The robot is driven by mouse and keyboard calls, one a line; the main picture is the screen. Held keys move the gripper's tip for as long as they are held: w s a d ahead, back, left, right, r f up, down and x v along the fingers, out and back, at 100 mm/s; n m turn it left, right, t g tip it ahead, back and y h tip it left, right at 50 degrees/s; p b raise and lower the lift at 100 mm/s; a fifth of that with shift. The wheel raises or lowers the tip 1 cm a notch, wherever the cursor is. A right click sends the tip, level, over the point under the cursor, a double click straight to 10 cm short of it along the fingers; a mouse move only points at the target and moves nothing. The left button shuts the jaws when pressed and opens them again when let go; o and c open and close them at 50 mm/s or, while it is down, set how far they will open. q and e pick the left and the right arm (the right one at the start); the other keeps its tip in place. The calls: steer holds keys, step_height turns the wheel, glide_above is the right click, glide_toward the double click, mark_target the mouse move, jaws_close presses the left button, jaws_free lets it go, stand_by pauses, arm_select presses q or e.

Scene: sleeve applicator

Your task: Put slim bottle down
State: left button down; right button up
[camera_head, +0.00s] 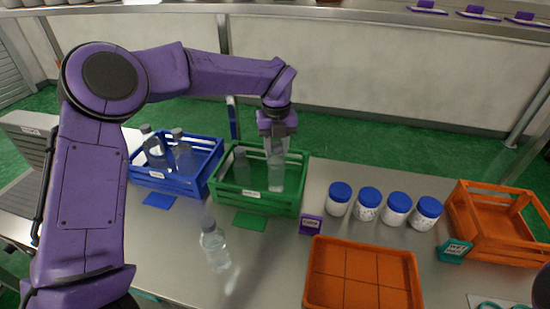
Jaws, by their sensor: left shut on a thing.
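My left gripper (277,128) points down above the green crate (258,203) and is shut on a clear slim bottle (276,172). The bottle is upright, and its lower part shows inside the crate's outline. I cannot tell whether it touches the crate floor. Another clear bottle (242,167) with a grey cap stands in the green crate to the left. A further clear bottle (214,246) with a grey cap stands on the table in front of the crates. My right gripper is not seen; only a dark purple part shows at the right edge.
A blue crate (170,184) with two clear bottles stands left of the green crate. Several white jars with blue lids (368,203) stand right of it. An orange divided tray (362,276) lies at the front, and an orange crate (500,246) stands far right.

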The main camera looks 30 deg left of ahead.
mark_target(277, 157)
arm_select(q)
steer(key=f, duration=0.3)
steer(key=shift+w+f+p, duration=0.35)
steer(key=shift+f, duration=0.05)
steer(key=shift+s+r, duration=0.1)
steer(key=shift+s, duration=0.15)
steer(key=c, duration=0.9)
jaws_free()
steer(key=shift+o, duration=1)
step_height(277, 157, up, 12)
steer(key=shift+b, duration=0.95)
